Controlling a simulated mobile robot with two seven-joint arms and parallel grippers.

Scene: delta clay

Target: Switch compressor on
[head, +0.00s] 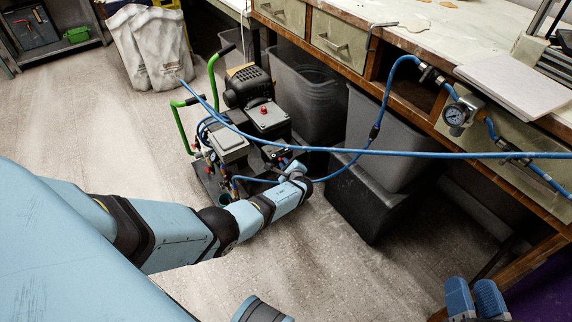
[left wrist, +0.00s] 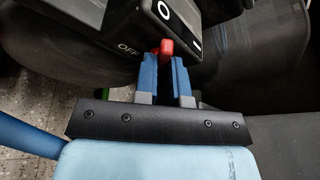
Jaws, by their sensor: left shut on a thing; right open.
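The compressor (head: 268,120) stands on the floor beside the workbench, dark with green handles and blue hoses. In the left wrist view its dark switch box (left wrist: 182,22) carries white markings and the word OFF. A small red switch (left wrist: 167,46) sticks out of the box. My left gripper (left wrist: 168,68) is shut on the red switch, with its blue fingertips on either side of it. In the head view my left arm reaches to the compressor's near side, and the switch is hidden there. My right gripper (head: 476,300) is open and empty at the lower right.
A blue hose (head: 400,154) crosses in front of the workbench (head: 350,50). Grey bins (head: 385,140) and a black box (head: 365,205) stand under the bench, right of the compressor. A pale sack (head: 150,48) stands behind. The floor to the left is clear.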

